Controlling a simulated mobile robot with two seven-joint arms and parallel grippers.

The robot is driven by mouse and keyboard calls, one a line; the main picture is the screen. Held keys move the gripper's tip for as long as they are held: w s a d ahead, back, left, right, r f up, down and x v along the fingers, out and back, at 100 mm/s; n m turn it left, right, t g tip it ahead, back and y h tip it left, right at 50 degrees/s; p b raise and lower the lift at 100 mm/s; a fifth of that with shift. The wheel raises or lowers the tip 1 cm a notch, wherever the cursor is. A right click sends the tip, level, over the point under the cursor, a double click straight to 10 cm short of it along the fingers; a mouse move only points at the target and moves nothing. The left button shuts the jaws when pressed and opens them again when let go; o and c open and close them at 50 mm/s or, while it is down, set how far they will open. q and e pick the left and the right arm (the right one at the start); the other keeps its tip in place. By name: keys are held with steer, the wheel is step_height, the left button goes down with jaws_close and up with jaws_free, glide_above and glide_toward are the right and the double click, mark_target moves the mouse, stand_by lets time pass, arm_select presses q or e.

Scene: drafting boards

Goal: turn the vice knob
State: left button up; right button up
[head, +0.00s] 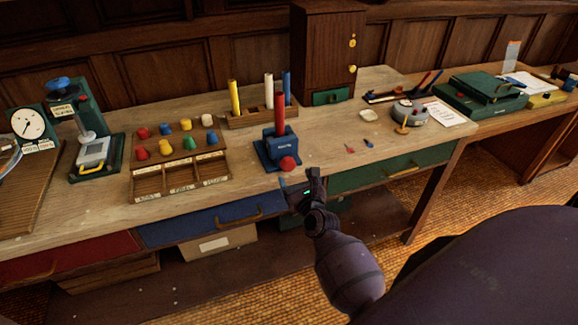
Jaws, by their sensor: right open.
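A small blue vice (270,153) stands near the front edge of the wooden workbench. A red rod (279,101) stands upright in it. The vice's round red knob (288,163) faces the front. My right gripper (299,182) is open and empty, just in front of and slightly below the knob in the picture, apparently apart from it. My left gripper is out of view.
A rack of coloured knobs (160,142) stands left of the vice. Behind it a wooden holder (252,117) bears coloured rods. A dark cabinet (325,50) stands at the back. Small loose pieces lie right of the vice. A blue drawer (200,225) and a green drawer (370,175) are below.

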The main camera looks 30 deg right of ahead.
mark_target(289, 168)
steer(key=x, duration=0.5)
steer(key=shift+w+d, duration=0.1)
steer(key=shift+w, duration=0.3)
steer(key=shift+c, duration=0.2)
steer(key=c, duration=0.9)
steer(key=shift+n, duration=0.4)
